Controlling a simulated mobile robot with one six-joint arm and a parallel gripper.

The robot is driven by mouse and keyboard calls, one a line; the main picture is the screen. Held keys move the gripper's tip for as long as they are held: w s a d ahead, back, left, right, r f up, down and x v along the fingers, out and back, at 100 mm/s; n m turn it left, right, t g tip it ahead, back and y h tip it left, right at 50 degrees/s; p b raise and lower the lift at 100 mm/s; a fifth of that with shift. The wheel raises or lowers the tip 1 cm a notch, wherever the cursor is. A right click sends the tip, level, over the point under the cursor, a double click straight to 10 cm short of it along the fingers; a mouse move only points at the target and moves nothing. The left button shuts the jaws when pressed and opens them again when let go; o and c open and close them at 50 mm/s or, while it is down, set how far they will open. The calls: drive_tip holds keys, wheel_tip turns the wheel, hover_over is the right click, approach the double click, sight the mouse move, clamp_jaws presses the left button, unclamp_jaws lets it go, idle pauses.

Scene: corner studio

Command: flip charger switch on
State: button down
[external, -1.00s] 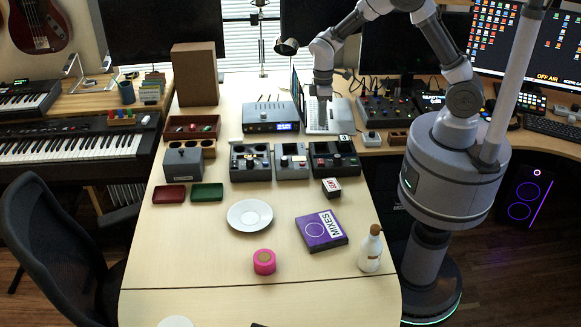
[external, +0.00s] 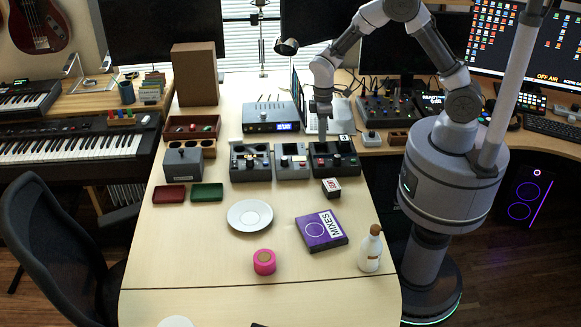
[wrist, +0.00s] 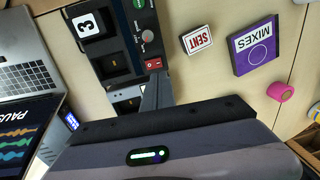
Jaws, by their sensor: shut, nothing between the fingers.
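The charger (external: 349,163) is a dark box at the right end of a row of three, with a white card marked 3 at its back. In the wrist view the charger (wrist: 113,45) carries a knob, small buttons and a red rocker switch (wrist: 153,64) near its edge. My gripper (external: 323,138) is shut and empty, pointing down at the back of this box. In the wrist view the fingertips (wrist: 155,84) appear right beside the red switch; I cannot tell whether they touch it. The switch's setting is too small to read.
Two similar boxes (external: 250,163) stand to the left. A laptop (external: 312,118) is behind. A SENT block (external: 331,186) and a purple MIXES box (external: 321,231) lie in front. A white bottle (external: 370,250) stands front right. The table's front left is mostly clear.

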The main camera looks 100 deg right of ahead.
sight(322, 163)
drive_tip(key=f+b, duration=0.1)
drive_tip(key=f, duration=0.1)
drive_tip(key=f+b, duration=0.1)
drive_tip(key=f, duration=0.2)
drive_tip(key=a+f+b, duration=0.1)
drive_tip(key=f, duration=0.2)
drive_tip(key=shift+f, duration=0.25)
drive_tip(key=shift+s+a+f, duration=0.1)
drive_tip(key=shift+f, duration=0.05)
drive_tip(key=shift+d, duration=0.85)
drive_tip(key=shift+r, duration=0.2)
